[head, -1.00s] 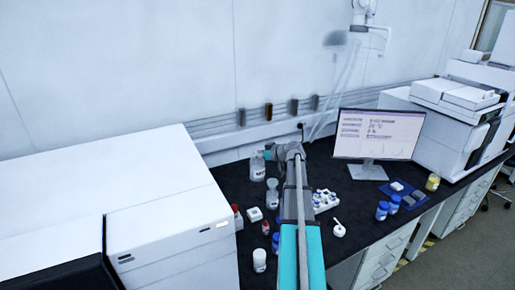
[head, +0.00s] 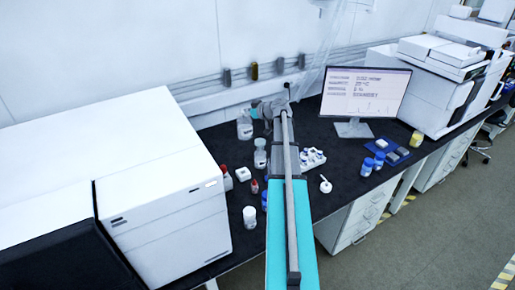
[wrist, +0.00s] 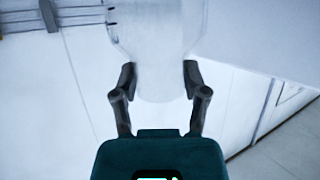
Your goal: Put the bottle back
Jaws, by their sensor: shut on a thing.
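A pale, translucent bottle (wrist: 160,45) fills the upper middle of the wrist view. My gripper (wrist: 160,80) is shut on its narrower end, one dark finger on each side. The wide part of the bottle runs off the top of that view. In the head view, my arm crosses the dark bench and its wrist bends left near the wall; the fingers are too small to make out. A clear bottle (head: 244,127) shows directly left of my wrist. I cannot tell there whether it is the held one or whether it touches the bench.
A second clear bottle (head: 260,156), a white jar (head: 249,217) and a white vial rack (head: 312,158) are close to my arm. A large white instrument (head: 150,190) bounds the left. A monitor (head: 365,95) stands right, with blue-capped bottles (head: 373,163) before it.

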